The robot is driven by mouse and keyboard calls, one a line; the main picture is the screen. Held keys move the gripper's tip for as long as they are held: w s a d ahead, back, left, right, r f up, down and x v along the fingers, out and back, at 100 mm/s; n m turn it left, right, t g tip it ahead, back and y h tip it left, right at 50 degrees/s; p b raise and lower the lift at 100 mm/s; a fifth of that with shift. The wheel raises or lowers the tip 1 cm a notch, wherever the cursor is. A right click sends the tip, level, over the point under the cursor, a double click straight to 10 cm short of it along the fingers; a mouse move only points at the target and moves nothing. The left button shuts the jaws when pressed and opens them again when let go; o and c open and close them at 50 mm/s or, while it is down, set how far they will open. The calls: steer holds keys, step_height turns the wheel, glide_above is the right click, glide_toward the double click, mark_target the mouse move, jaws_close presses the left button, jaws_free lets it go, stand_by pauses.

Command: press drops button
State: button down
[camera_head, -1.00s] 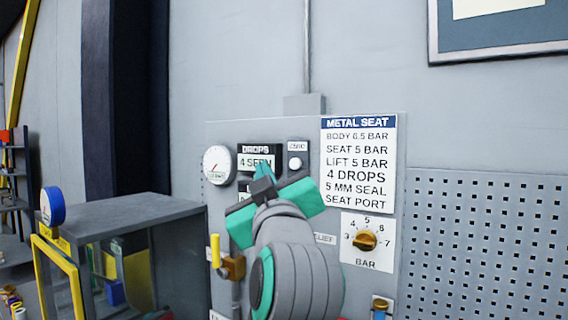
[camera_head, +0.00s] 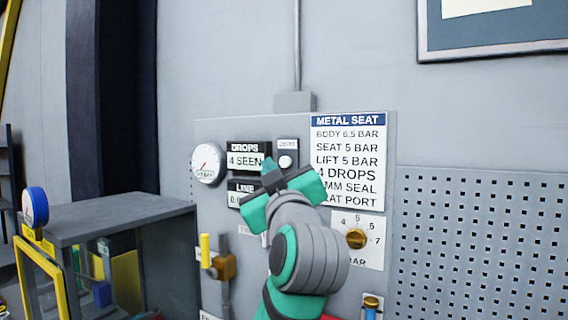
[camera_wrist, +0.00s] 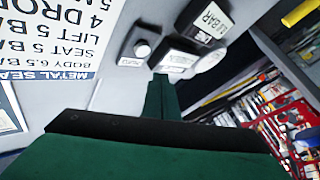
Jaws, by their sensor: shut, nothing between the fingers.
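The drops button is a round white button (camera_head: 286,161) on a small plate to the right of the DROPS display (camera_head: 245,156), which reads "4 SEEN". In the wrist view the button (camera_wrist: 142,50) shows as a pale knob on its plate, up and left of my fingertips. My gripper (camera_head: 268,164) is shut and empty, its green fingertips just left of and slightly below the button in the head view. I cannot tell the exact gap, but no contact with the button shows.
A pressure gauge (camera_head: 208,164) and the LINE display (camera_head: 240,194) are at left. A yellow-handled valve (camera_head: 208,250) and a grey cabinet (camera_head: 120,215) stand lower left.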

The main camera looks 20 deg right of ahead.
mark_target(283, 166)
steer(key=shift+w+d, duration=0.95)
steer(key=shift+d, duration=0.25)
steer(key=shift+w+d, duration=0.1)
stand_by(1.2)
steer(key=shift+w+d, duration=0.15)
steer(key=shift+d, duration=0.1)
steer(key=shift+w+d, duration=0.35)
steer(key=shift+d, duration=0.15)
stand_by(1.2)
steer(key=shift+s, duration=0.15)
steer(key=shift+s+a, duration=0.5)
steer(key=shift+a, duration=0.3)
steer(key=shift+a, duration=0.1)
steer(key=shift+s+a, duration=0.8)
steer(key=shift+a, duration=0.15)
steer(key=shift+s+a, duration=0.75)
steer(key=shift+a, duration=0.2)
steer(key=shift+w, duration=0.1)
